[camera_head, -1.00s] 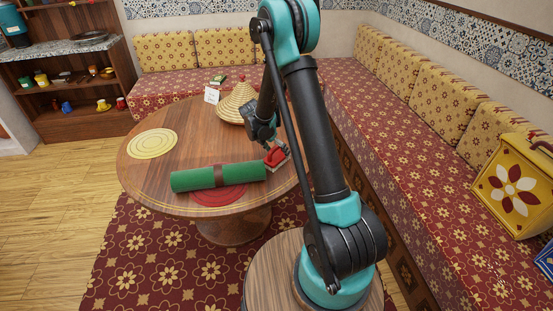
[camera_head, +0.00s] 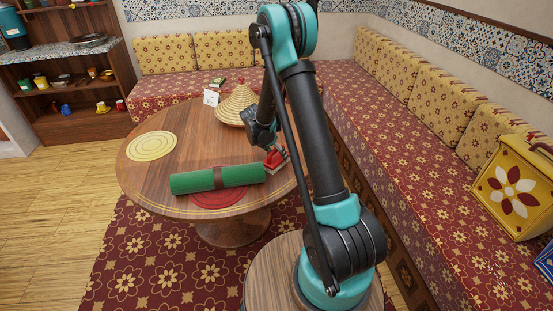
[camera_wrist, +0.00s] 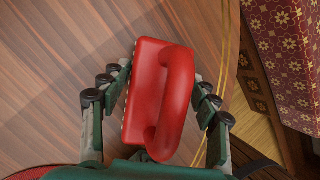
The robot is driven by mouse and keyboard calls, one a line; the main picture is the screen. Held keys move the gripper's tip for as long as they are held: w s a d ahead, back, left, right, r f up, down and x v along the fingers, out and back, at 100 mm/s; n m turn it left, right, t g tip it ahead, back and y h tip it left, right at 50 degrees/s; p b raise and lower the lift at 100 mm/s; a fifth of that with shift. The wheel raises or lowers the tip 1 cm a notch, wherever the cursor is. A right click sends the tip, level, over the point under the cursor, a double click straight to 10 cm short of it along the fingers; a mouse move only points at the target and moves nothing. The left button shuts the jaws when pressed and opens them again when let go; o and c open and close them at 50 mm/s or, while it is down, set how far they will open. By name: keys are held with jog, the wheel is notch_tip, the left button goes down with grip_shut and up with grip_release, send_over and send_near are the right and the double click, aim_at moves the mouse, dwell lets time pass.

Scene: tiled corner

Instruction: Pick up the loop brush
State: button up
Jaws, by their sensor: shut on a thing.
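The loop brush (camera_wrist: 145,95) is a red block with a looped red handle and a pale bristle edge on its left side. I cannot tell whether the brush touches the table top.
A green roll with a brown band (camera_head: 190,181) lies left of the brush, over a red round mat (camera_head: 218,199). A woven cone-shaped lid (camera_head: 237,104) stands behind, beside a small white card (camera_head: 211,97). A yellow round mat (camera_head: 151,146) lies at the left. Cushioned benches (camera_head: 400,160) border the table.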

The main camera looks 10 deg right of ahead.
jog(key=shift+r, duration=0.1)
notch_tip(320, 180, up, 20)
jog(key=shift+f, duration=0.1)
jog(key=shift+c, duration=0.2)
